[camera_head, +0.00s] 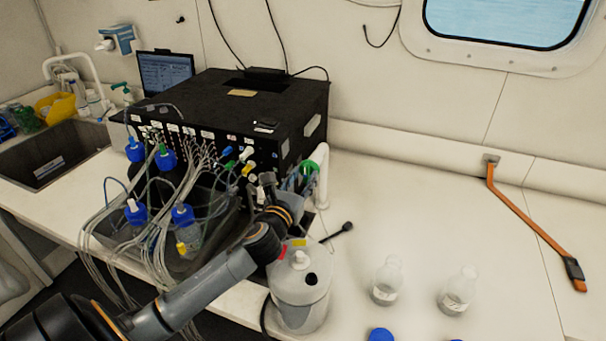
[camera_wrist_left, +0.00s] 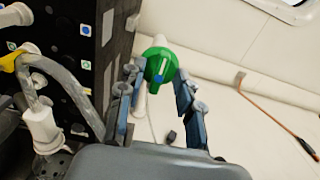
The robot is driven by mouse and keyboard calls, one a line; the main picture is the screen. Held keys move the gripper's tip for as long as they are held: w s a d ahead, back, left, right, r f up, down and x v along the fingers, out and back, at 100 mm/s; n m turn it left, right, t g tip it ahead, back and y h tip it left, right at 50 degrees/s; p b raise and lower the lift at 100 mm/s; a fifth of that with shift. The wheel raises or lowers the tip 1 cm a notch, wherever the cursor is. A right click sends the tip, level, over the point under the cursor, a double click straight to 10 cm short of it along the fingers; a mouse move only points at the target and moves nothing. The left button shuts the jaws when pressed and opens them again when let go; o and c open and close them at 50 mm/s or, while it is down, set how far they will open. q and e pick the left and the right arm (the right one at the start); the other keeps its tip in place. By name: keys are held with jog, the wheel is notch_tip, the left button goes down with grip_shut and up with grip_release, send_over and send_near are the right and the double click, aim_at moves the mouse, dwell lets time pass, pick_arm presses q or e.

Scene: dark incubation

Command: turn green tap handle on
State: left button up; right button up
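The green tap handle (camera_wrist_left: 161,66) shows in the left wrist view, round, with a small blue mark on its face. A firm grip does not show. My right gripper is not in view.
A black instrument box (camera_head: 235,110) with many tubes stands left of the tap. Blue-capped bottles (camera_head: 185,228) sit in front of it. A grey canister (camera_head: 300,290) and two clear bottles (camera_head: 386,280) stand nearer. The counter between is mostly clear.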

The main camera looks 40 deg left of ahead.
pick_arm(q)
jog(key=shift+w, duration=0.2)
grip_shut()
dwell(0.3)
jog(key=n, duration=0.2)
jog(key=shift+a+n, duration=0.1)
jog(key=shift+n, duration=0.3)
jog(key=n, duration=0.4)
jog(key=shift+a+p, duration=0.1)
jog(key=shift+p, duration=0.3)
jog(key=n, duration=0.6)
jog(key=shift+a+f+n, duration=0.1)
jog(key=shift+n, duration=0.3)
